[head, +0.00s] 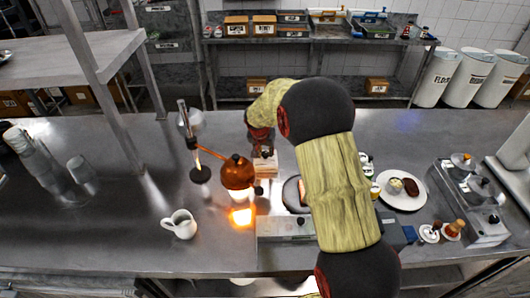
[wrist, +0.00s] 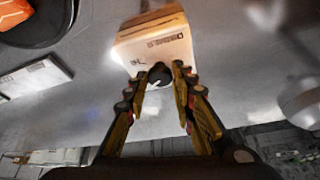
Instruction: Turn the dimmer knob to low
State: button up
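The dimmer is a small cream box (wrist: 155,45) with dark lettering, upside down in the wrist view. In the head view the box (head: 264,168) stands on the steel counter just right of the copper lamp. Its round black knob (wrist: 160,74) faces my gripper and bears a small pale mark. My gripper (wrist: 160,71) has one fingertip on each side of the knob, close to it. Whether the fingertips press on the knob cannot be seen. In the head view my arm hides much of the gripper, and the knob cannot be made out.
The copper lamp (head: 237,172) glows over a bright patch of counter. A white jug (head: 180,224) stands left of it, and a burner stand (head: 200,174) behind. A plate with food (head: 401,203) lies to the right. A dark round pan (wrist: 32,24) shows beside the box in the wrist view.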

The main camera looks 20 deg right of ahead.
jog(key=o, duration=0.4)
jog(key=shift+o, duration=0.2)
jog(key=v, duration=1.2)
jog(key=s+a+r+n+t+y, duration=0.1)
jog(key=s+a+r+n, duration=0.15)
jog(key=s+r, duration=0.5)
jog(key=s+a+r+n, duration=0.1)
jog(key=s+a+r, duration=0.35)
jog(key=s, duration=0.65)
jog(key=s+a+n+y, duration=0.1)
jog(key=s+a+n, duration=0.1)
jog(key=s, duration=0.7)
jog(key=s+a+n+t, duration=0.1)
jog(key=s+a+n, duration=0.1)
jog(key=s, duration=0.7)
jog(key=shift+f+y, duration=0.15)
jog(key=shift+y, duration=0.25)
